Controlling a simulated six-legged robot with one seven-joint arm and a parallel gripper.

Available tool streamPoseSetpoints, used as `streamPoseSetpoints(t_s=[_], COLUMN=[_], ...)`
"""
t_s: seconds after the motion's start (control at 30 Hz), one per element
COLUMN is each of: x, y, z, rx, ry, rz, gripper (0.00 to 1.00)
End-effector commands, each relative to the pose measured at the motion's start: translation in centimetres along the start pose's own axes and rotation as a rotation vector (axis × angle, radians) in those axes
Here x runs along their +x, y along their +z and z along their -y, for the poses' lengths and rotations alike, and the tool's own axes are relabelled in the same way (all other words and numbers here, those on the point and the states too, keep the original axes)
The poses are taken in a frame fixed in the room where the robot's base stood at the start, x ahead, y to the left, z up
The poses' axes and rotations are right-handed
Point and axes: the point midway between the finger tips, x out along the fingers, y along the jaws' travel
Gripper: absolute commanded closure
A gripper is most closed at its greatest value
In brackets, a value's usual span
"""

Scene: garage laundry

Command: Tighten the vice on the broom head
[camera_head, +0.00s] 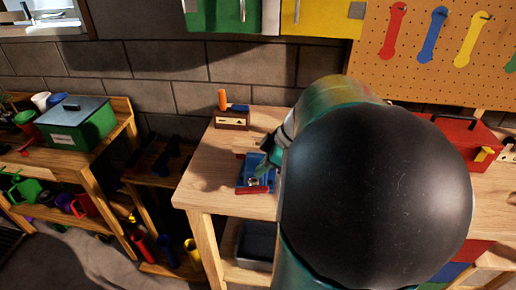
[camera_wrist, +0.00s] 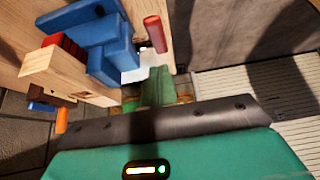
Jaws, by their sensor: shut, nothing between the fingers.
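The blue vice (camera_head: 256,170) sits near the front edge of the wooden workbench, partly hidden by my arm. In the wrist view the blue vice (camera_wrist: 108,45) is at upper left, beside the pale wooden broom head (camera_wrist: 68,76) with red bristles. I cannot tell how tightly the jaws press on it. A red bar (camera_wrist: 155,33), which looks like the vice handle, also shows as a red piece in the head view (camera_head: 254,189). My gripper (camera_wrist: 157,82) is shut and empty, close to the vice; the head view (camera_head: 266,168) does not show whether it touches.
A wooden holder (camera_head: 232,124) with an orange-handled tool stands behind the vice. A red toolbox (camera_head: 462,140) is on the right of the bench. A green box (camera_head: 75,125) sits on the left shelf unit. Bare benchtop (camera_head: 205,175) lies left of the vice.

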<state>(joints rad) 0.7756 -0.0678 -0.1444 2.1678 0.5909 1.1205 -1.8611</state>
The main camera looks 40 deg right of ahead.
Motion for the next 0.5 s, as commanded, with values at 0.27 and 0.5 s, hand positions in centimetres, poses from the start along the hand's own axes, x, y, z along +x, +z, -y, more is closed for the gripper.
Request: streamPoseSetpoints(t_s=[0.27, 0.5], x=[3.2, 3.6], y=[2.3, 2.7], z=[0.0, 0.0], rx=[0.003, 0.0], ry=[-0.002, 0.0], rz=[0.001, 0.001], gripper=[1.0, 1.0])
